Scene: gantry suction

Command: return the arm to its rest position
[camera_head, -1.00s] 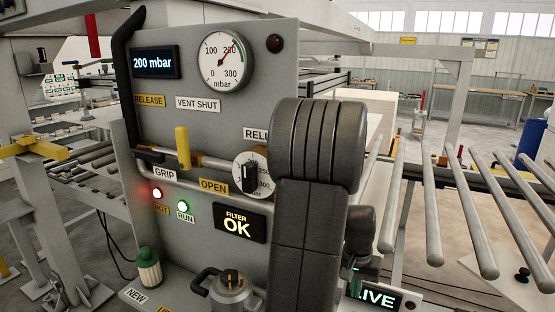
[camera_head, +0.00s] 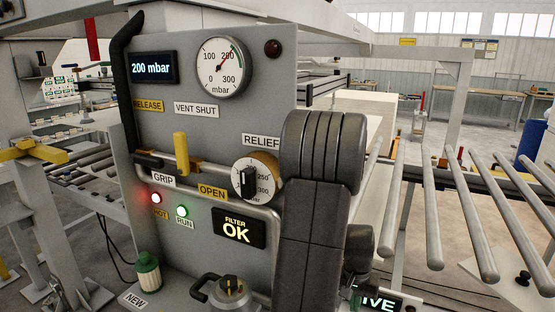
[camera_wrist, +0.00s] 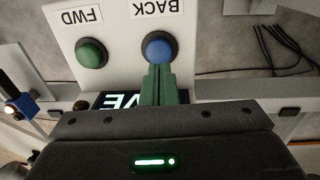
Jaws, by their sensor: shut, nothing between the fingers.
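My gripper (camera_wrist: 158,85) shows in the wrist view with its green fingers shut and empty. Its fingertips appear just in front of the blue BACK button (camera_wrist: 159,47); whether they touch it I cannot tell. A green FWD button (camera_wrist: 91,53) sits to the left on the same pale panel (camera_wrist: 124,48). A lit display (camera_wrist: 121,99) is partly hidden behind the fingers. In the head view my dark arm stands in front of the right side of the grey control panel (camera_head: 215,130), and my fingers are mostly hidden behind it.
The panel carries a gauge (camera_head: 223,66), a 200 mbar display (camera_head: 152,67), a yellow-handled valve (camera_head: 181,152) and a relief knob (camera_head: 250,180) beside my arm. A filter housing (camera_head: 229,295) stands below. Conveyor rollers (camera_head: 474,215) fill the right side.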

